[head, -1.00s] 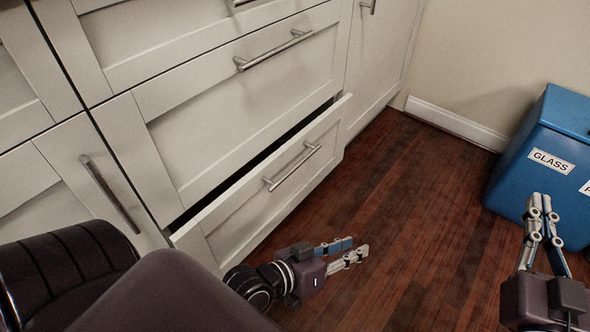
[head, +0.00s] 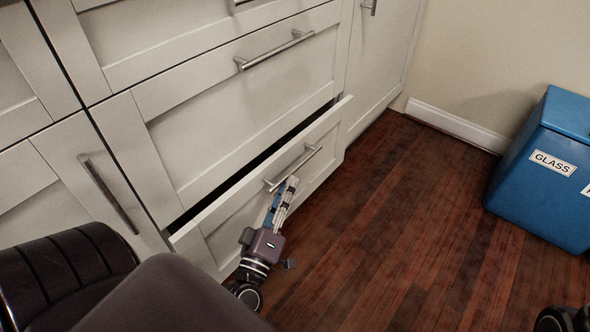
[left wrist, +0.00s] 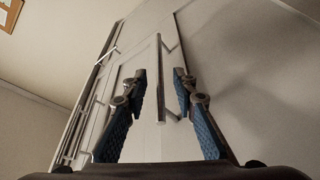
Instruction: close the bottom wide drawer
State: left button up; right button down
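The bottom wide drawer (head: 322,150) is a white panel front with a silver bar handle (head: 292,168). It stands partly open, with a dark gap along its top edge. My left gripper (head: 288,186) is at the drawer front, its fingertips just below the handle. In the left wrist view the gripper (left wrist: 160,82) is open, its blue-padded fingers apart, with the bar handle (left wrist: 158,70) showing between them. I cannot tell whether the fingers touch the handle or the front. My right gripper is out of view; only a dark part of my right arm shows at the bottom right.
A closed wide drawer (head: 240,110) sits directly above. A closed cabinet door (head: 45,190) is at the left and another (head: 380,60) at the right. A blue bin (head: 545,180) labelled GLASS stands by the wall. The wooden floor (head: 420,220) between is clear.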

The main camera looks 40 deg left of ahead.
aim_at(295, 167)
pick_arm(q)
jog(key=b+x, duration=0.1)
jog(key=x, duration=0.5)
jog(key=shift+c, duration=0.4)
grip_shut()
